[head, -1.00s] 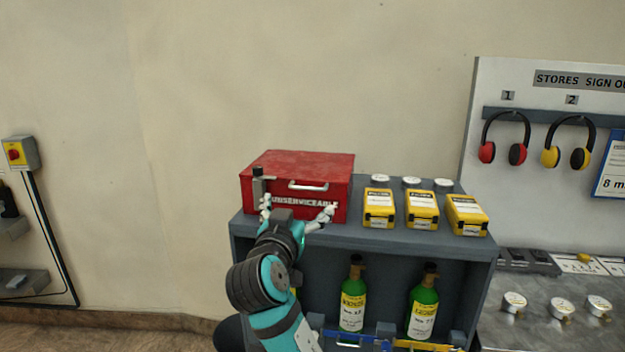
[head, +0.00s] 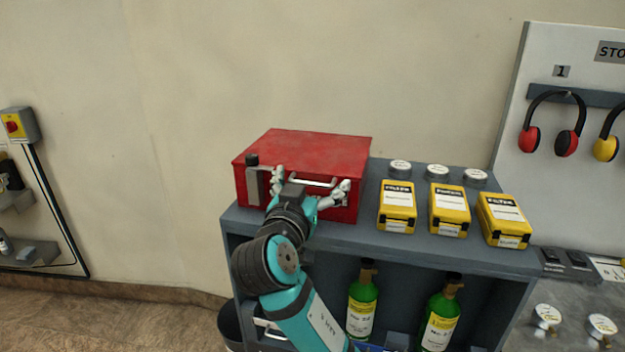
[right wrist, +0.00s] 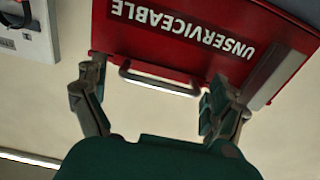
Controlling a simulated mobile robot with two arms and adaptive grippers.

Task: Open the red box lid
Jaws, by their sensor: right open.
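The red box (head: 300,212) stands on the left of the grey shelf unit, with its red lid (head: 305,150) closed. A pale handle (head: 315,183) is on its front, and a grey latch with a black knob (head: 252,172) sits at the front left. My right gripper (head: 310,180) is open in front of the box, one finger at each side of the handle. The right wrist view shows the handle (right wrist: 160,80) between the open fingers (right wrist: 153,88), with no clear grip on it. The gripper partly hides the box's lettering in the head view. My left gripper is out of view.
Several yellow filter boxes (head: 449,212) and round silver tins (head: 437,172) stand on the grey shelf unit (head: 375,235), right of the red box. Green bottles (head: 362,310) stand below. Ear defenders (head: 551,130) hang on a board at the right.

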